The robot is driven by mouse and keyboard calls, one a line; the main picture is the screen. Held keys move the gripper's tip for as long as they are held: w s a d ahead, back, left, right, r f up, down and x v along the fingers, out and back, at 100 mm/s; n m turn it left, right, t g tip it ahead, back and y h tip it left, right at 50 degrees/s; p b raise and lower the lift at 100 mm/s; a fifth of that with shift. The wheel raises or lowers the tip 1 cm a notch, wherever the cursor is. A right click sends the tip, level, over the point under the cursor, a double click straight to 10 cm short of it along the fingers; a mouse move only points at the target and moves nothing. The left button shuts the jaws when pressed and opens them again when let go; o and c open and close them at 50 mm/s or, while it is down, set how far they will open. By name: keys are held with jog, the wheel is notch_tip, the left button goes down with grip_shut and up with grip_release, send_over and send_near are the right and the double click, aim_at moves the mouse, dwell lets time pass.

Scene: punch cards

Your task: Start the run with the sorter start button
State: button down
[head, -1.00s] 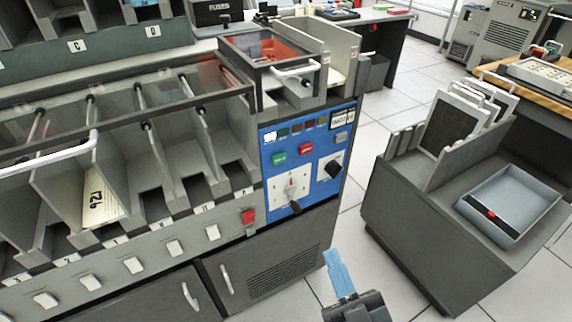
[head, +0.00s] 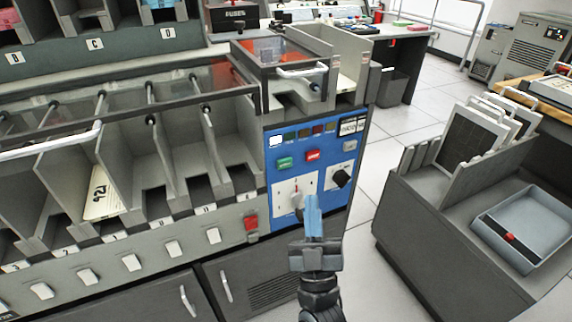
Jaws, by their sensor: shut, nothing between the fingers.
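The sorter's blue control panel (head: 337,163) is on the right end of the grey machine. The green button (head: 284,163), which looks like the start button, is at its upper left. A red button (head: 313,156) is to the right of it. My gripper (head: 312,204) is shut and empty, its blue fingers pointing up in front of the lower part of the panel. It is below and to the right of the green button, apart from it. The fingers partly cover the white dial plate (head: 283,191). Whether the fingertips touch the panel cannot be told.
A black knob (head: 341,177) sticks out right of the dial plate. A red switch (head: 251,223) is left of the panel. A sorter pocket holds a card deck (head: 101,192). A grey cart with a tray (head: 524,227) stands at right, with floor between.

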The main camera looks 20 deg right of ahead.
aim_at(284, 163)
jog(key=shift+w, duration=0.15)
jog(key=w+b, duration=0.3)
jog(key=w, duration=0.5)
jog(key=shift+w, duration=0.25)
jog(key=shift+w+b, duration=0.15)
jog(key=shift+b, duration=0.2)
dwell(1.6)
jog(key=shift+w, duration=0.3)
